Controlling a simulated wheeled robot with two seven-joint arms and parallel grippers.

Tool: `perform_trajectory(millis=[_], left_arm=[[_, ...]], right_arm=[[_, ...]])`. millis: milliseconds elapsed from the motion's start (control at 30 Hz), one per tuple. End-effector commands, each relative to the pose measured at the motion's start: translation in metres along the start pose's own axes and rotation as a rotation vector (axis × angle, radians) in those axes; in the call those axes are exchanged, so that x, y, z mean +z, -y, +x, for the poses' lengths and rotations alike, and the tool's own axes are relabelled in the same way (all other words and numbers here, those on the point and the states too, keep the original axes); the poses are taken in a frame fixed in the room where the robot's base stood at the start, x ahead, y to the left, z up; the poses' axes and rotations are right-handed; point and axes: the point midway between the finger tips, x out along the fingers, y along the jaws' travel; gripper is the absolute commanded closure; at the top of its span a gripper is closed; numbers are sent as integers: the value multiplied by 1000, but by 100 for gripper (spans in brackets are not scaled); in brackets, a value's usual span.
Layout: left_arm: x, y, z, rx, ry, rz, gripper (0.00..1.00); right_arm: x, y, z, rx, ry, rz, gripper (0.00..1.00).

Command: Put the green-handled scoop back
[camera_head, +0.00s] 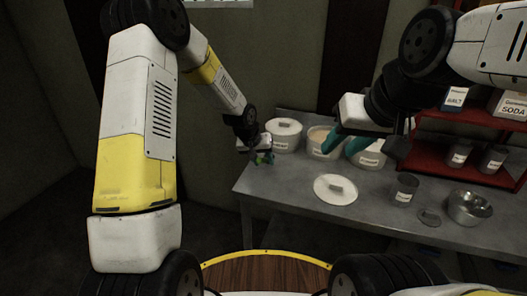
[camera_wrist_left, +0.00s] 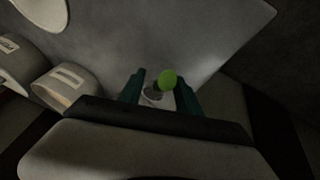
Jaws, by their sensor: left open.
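The green-handled scoop shows in the left wrist view as a round green handle end (camera_wrist_left: 168,79) with a small greyish part (camera_wrist_left: 153,92) beside it. It lies between the two teal fingers of my left gripper (camera_wrist_left: 160,90), which is open around it. In the head view my left gripper (camera_head: 263,158) is at the table's left edge, beside the left white tub; the scoop is too small to make out there.
A lidded white tub (camera_head: 285,136) and another white tub (camera_head: 369,158) stand along the back of the grey table (camera_head: 285,185). A red shelf (camera_head: 430,152) holds canisters at right.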

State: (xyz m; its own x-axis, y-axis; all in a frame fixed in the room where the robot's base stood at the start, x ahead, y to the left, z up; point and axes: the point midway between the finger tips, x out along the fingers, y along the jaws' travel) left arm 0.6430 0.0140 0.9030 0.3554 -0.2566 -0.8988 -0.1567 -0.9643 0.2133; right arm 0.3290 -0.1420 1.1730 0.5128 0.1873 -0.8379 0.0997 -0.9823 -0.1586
Motion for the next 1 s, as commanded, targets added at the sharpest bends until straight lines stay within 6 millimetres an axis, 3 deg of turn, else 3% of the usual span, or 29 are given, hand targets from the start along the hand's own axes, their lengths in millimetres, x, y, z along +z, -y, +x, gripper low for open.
perform_trajectory(millis=[167, 500, 833, 933, 1000], left_arm=[[-3, 0, -23, -1, -5, 0, 59], [-2, 1, -94, -2, -5, -2, 59], [1, 1, -135, -14, -7, 7, 59], [8, 5, -167, -45, -22, 16, 59], [19, 8, -199, -74, -36, 24, 59]], right_arm=[[0, 0, 0, 0, 0, 0, 64], [0, 0, 0, 0, 0, 0, 64], [0, 0, 0, 0, 0, 0, 64], [0, 0, 0, 0, 0, 0, 64], [0, 0, 0, 0, 0, 0, 64]])
